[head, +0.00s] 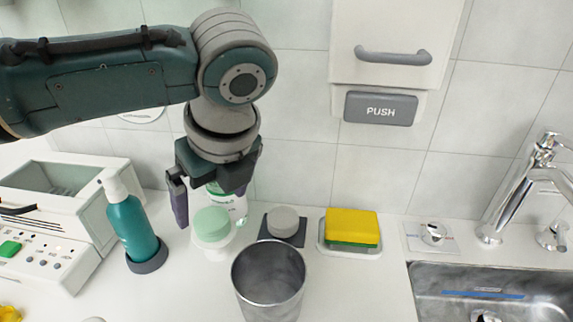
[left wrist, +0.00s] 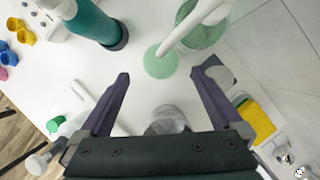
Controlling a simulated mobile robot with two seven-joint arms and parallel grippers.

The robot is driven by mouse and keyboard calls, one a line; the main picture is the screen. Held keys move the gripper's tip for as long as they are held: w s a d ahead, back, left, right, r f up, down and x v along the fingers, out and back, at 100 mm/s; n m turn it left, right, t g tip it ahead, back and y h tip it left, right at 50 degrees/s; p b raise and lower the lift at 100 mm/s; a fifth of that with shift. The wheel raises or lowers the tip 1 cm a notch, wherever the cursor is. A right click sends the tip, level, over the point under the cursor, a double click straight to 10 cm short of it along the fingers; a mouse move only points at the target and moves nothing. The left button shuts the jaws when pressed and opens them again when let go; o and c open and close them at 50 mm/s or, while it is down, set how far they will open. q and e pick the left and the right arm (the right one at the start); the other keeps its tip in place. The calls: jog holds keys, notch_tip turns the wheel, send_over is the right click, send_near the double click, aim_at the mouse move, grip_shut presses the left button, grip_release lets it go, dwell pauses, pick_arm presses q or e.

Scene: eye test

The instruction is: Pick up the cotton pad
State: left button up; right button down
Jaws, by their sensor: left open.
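A pale green round pad (head: 212,224), which looks like the cotton pad, lies on a small white stand on the counter. It also shows as a flat green disc in the left wrist view (left wrist: 160,62), just ahead of the fingertips and between their lines. My left gripper (head: 209,211) points down close over the pad, its fingers spread and empty. In the left wrist view the left gripper (left wrist: 161,76) has clear space between its fingers. I cannot tell the exact height gap. My right gripper is not in view.
A green-labelled bottle (head: 240,204) with a white pump stands just behind. A grey round piece (head: 284,220) and a yellow sponge (head: 352,224) are right, before the sink (head: 540,277).

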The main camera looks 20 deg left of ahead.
aim_at(211, 219)
pick_arm(q)
jog(key=b+x, duration=0.1)
jog(key=x, duration=0.4)
jog(key=shift+f, duration=0.25)
jog(key=c, duration=1.4)
